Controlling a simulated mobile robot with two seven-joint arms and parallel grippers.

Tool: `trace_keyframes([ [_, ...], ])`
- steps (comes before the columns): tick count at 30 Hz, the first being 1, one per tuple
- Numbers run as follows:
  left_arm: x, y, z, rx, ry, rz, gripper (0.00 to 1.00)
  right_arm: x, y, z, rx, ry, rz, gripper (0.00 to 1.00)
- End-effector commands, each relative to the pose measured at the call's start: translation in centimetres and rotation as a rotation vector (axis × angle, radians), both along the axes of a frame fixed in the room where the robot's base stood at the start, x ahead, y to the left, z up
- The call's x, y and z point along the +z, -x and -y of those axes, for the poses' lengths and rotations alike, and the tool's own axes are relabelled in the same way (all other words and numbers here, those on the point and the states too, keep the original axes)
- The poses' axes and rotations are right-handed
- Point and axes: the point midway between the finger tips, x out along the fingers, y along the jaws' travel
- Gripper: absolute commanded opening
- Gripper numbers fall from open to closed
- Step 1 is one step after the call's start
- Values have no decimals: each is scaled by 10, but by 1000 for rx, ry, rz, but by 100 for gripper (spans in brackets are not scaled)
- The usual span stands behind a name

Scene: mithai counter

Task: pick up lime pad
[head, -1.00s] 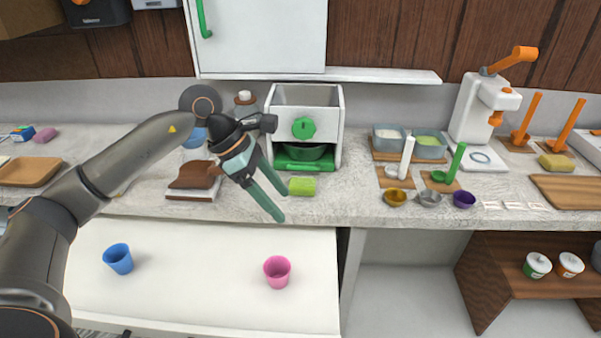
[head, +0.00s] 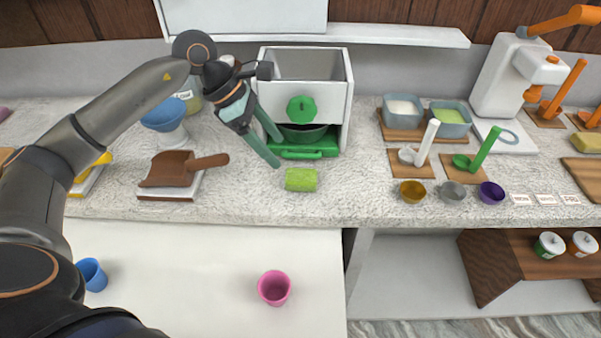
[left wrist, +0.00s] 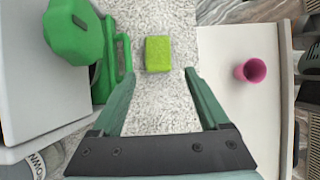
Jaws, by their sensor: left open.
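The lime pad (head: 301,179) lies on the speckled counter, in front of the white machine with the green knob. In the left wrist view the lime pad (left wrist: 158,54) sits beyond my fingertips, roughly between their lines. My left gripper (head: 279,151) is open and empty, its fingers pointing down and right toward the pad. It is above the counter, up and left of the pad in the head view, and apart from it. In the left wrist view its two fingers (left wrist: 163,72) are spread. My right gripper does not show.
The white machine (head: 334,75) with a green tray (head: 303,153) stands just behind the pad. A brown scoop (head: 170,172) lies to the left. Small bowls, including a gold one (head: 412,191), stand right. A pink cup (head: 274,288) is on the lower white surface.

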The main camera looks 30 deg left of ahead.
Motion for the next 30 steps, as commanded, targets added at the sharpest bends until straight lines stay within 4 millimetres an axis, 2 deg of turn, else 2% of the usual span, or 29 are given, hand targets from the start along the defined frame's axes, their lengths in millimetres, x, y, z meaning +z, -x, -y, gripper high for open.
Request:
trace_keyframes([
  [6,-32,-8,17,-1,2,-1,78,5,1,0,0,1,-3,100],
  [14,-50,-14,26,-1,2,-2,78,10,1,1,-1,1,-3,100],
  [21,-80,-23,41,0,1,-1,78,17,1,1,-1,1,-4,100],
  [30,-86,-25,43,1,0,2,78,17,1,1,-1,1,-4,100],
])
